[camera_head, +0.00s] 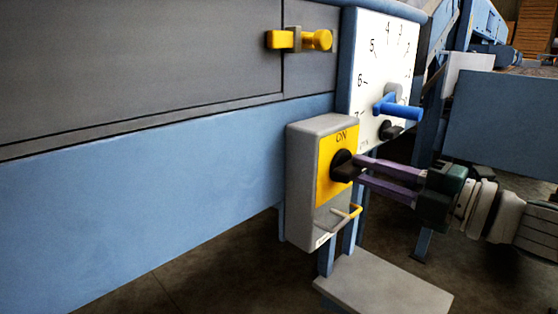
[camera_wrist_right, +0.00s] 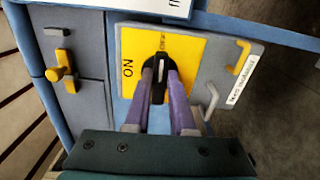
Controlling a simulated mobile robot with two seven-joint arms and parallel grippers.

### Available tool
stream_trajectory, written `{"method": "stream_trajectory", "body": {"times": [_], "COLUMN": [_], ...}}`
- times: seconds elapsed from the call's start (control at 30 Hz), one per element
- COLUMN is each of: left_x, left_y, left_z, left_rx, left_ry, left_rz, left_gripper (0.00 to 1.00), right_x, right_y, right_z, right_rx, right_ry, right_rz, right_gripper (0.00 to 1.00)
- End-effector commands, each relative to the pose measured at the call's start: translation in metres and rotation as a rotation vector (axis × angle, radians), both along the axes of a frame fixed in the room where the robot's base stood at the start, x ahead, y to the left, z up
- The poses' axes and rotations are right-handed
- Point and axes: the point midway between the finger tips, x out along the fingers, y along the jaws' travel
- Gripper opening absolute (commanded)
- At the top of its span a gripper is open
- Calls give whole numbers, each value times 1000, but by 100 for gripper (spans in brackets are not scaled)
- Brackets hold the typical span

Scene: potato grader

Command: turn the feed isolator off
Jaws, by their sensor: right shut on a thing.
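The feed isolator (camera_head: 305,185) is a grey box with a yellow plate, marked ON at the top, in the middle of the head view. Its black rotary knob (camera_head: 343,172) sits on the plate. My right gripper (camera_head: 358,169) comes in from the right, its purple fingers shut on the knob. In the right wrist view the knob (camera_wrist_right: 158,90) lies between the fingertips, with its long side running up the picture. Its white mark points toward a small dark label, too small to read clearly; ON is at the left. My left gripper is not in view.
A white dial panel (camera_head: 365,75) with numbers and a blue handle (camera_head: 398,109) stands just behind and above. A yellow latch (camera_head: 300,40) is on the grey panel. A grey plate (camera_head: 385,287) lies low in front.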

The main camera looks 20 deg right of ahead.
Motion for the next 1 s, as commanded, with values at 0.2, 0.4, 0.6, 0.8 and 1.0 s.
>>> {"method": "stream_trajectory", "body": {"times": [0.2,0.4,0.6,0.8,1.0], "left_x": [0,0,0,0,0], "left_y": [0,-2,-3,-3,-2], "left_z": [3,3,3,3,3], "left_rx": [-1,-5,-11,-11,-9], "left_ry": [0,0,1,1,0], "left_rz": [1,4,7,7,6], "left_gripper": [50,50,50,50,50], "right_x": [0,0,0,0,0], "right_y": [0,0,0,0,0], "right_z": [0,0,0,0,0], "right_rx": [43,55,55,54,52], "right_ry": [18,22,22,21,21], "right_rz": [1,1,1,1,1], "right_gripper": [0,0,0,38,52]}}
